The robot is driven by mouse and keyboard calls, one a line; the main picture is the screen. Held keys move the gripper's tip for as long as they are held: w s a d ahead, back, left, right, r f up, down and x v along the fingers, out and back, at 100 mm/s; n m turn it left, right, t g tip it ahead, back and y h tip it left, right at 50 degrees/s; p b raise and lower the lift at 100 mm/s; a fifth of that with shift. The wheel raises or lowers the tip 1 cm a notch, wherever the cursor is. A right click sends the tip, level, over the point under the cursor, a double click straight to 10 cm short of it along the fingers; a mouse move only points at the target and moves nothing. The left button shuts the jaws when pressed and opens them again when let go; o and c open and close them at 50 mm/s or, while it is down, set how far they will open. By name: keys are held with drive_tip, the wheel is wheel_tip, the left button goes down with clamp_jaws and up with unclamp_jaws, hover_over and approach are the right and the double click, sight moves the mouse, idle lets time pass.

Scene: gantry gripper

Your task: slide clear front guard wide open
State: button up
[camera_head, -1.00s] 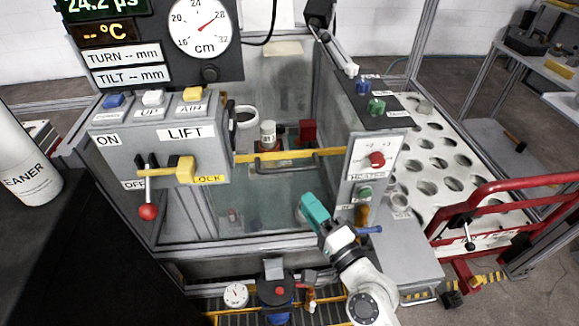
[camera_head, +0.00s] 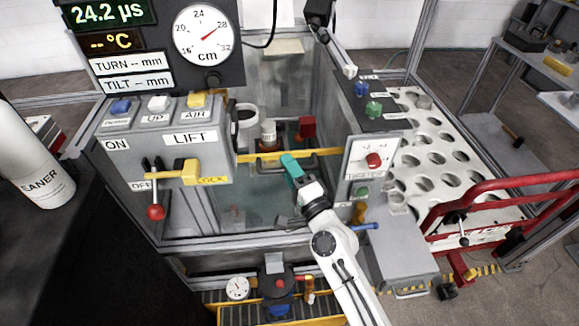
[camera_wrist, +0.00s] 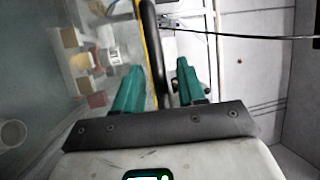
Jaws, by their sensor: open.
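The clear front guard (camera_head: 262,197) closes the front of the enclosure, with a yellow strip (camera_head: 325,153) along its top edge. A dark bar handle (camera_head: 262,170) sits just below the strip. My gripper (camera_head: 288,162) has teal fingers and is at the strip, at the right end of the handle. In the wrist view my gripper (camera_wrist: 160,75) is open. The dark handle (camera_wrist: 152,55) and yellow edge run between its two fingers. I cannot tell whether either finger touches the handle. The clear panel fills the left of the wrist view.
The lift box (camera_head: 185,140) with a red-knobbed lever (camera_head: 156,212) and yellow lock piece (camera_head: 190,172) stands left of the guard. The heater panel (camera_head: 371,165) stands close on the right. Cups and a red block (camera_head: 307,127) are behind the guard.

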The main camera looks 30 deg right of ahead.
clamp_jaws()
idle(0.4)
